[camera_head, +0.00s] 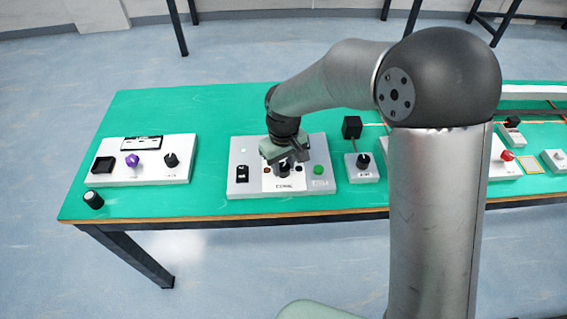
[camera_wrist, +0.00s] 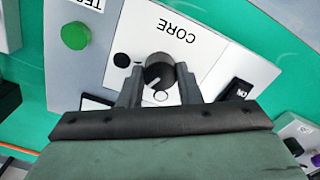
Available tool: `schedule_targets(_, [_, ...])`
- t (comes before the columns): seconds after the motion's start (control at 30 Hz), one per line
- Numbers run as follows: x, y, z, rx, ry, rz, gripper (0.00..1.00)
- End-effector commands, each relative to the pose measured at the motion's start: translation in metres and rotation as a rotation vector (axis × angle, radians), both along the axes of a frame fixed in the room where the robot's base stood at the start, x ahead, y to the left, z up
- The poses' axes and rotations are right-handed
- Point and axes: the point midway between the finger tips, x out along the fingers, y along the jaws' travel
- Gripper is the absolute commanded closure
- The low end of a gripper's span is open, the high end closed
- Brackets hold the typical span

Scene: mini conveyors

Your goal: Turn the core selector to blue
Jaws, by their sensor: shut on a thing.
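The core selector is a black round knob (camera_wrist: 160,72) on a white plate marked CORE (camera_wrist: 185,32) in the wrist view. It also shows as a dark knob (camera_head: 285,169) under my gripper in the head view. My gripper (camera_wrist: 158,86) points down at the panel, with one finger on each side of the knob, shut on it. The knob's white pointer line slants toward the lower left in the wrist view. A dark dot (camera_wrist: 122,60) and a pale circle (camera_wrist: 160,97) lie beside the knob. I see no clearly blue mark; my gripper hides part of the plate.
The panel (camera_head: 255,190) also carries a green button (camera_head: 318,169) and a black rocker switch (camera_head: 242,173). A small box with a black knob (camera_head: 363,161) stands to its right. Another panel with a purple knob (camera_head: 132,160) is at the left. Green table (camera_head: 205,200) is bare between them.

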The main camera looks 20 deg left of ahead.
Motion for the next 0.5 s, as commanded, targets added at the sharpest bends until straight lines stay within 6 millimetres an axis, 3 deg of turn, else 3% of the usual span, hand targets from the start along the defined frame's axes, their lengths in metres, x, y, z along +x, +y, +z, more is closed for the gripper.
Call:
schedule_targets(0.03, [0.0006, 0.0007, 0.0012, 0.002, -0.003, 0.001, 0.66])
schedule_targets(0.1, [0.0005, 0.0006, 0.0011, 0.002, -0.003, 0.001, 0.47])
schedule_targets(0.5, [0.0006, 0.0003, 0.008, 0.001, -0.002, 0.001, 0.47])
